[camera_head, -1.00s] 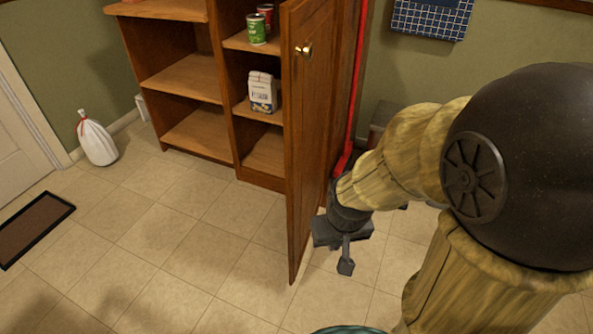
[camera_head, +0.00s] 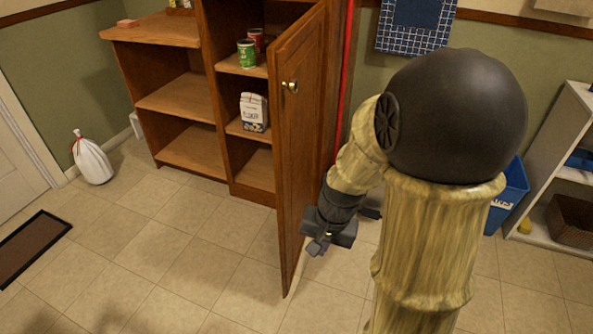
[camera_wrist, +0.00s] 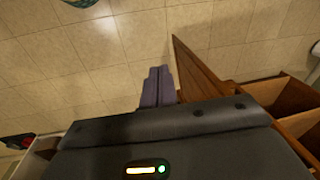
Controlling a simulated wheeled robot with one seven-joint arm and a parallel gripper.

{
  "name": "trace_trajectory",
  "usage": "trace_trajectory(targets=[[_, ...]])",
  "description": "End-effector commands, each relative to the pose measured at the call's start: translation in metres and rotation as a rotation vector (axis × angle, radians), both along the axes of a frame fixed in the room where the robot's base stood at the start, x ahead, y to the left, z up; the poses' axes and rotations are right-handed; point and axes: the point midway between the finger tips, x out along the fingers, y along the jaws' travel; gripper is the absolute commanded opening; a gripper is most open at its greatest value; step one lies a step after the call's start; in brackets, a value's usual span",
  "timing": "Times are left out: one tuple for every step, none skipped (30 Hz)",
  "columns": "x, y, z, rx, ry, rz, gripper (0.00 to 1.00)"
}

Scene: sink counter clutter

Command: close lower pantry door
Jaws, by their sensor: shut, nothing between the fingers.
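The lower pantry door (camera_head: 299,150) is a tall wooden panel with a brass knob (camera_head: 290,86). It stands open, swung out from the wooden pantry (camera_head: 182,95) toward the camera. My gripper (camera_head: 318,247) is shut and empty, low down on the door's right, outer side. In the wrist view my shut fingers (camera_wrist: 158,85) are beside the door (camera_wrist: 198,72), with the door just to their right. I cannot tell whether the gripper touches the door.
Cans (camera_head: 247,52) and a flour bag (camera_head: 253,112) stand on the pantry shelves. A white bag (camera_head: 92,161) and a dark mat (camera_head: 30,245) lie on the floor at left. A blue bin (camera_head: 508,195) and a white shelf (camera_head: 560,150) are at right. The floor before the pantry is clear.

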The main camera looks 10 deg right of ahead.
Motion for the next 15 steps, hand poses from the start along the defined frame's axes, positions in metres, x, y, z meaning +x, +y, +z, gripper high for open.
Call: trace_trajectory(targets=[[0.009, -0.006, 0.021, 0.051, 0.039, -0.119, 0.0], [0.014, -0.008, 0.025, 0.082, 0.058, -0.19, 0.0], [0.021, -0.011, 0.031, 0.124, 0.085, -0.281, 0.0], [0.026, -0.013, 0.035, 0.157, 0.105, -0.35, 0.0], [0.032, -0.016, 0.039, 0.191, 0.125, -0.419, 0.0], [0.039, -0.019, 0.044, 0.237, 0.151, -0.508, 0.0], [0.046, -0.022, 0.049, 0.271, 0.168, -0.577, 0.0], [0.052, -0.025, 0.053, 0.307, 0.189, -0.643, 0.0], [0.06, -0.029, 0.058, 0.357, 0.213, -0.732, 0.0], [0.067, -0.033, 0.063, 0.394, 0.23, -0.798, 0.0], [0.073, -0.037, 0.067, 0.433, 0.248, -0.863, 0.0], [0.082, -0.043, 0.073, 0.486, 0.271, -0.95, 0.0], [0.089, -0.048, 0.077, 0.527, 0.288, -1.014, 0.0], [0.096, -0.053, 0.08, 0.566, 0.304, -1.075, 0.0], [0.105, -0.06, 0.085, 0.618, 0.324, -1.151, 0.0]])
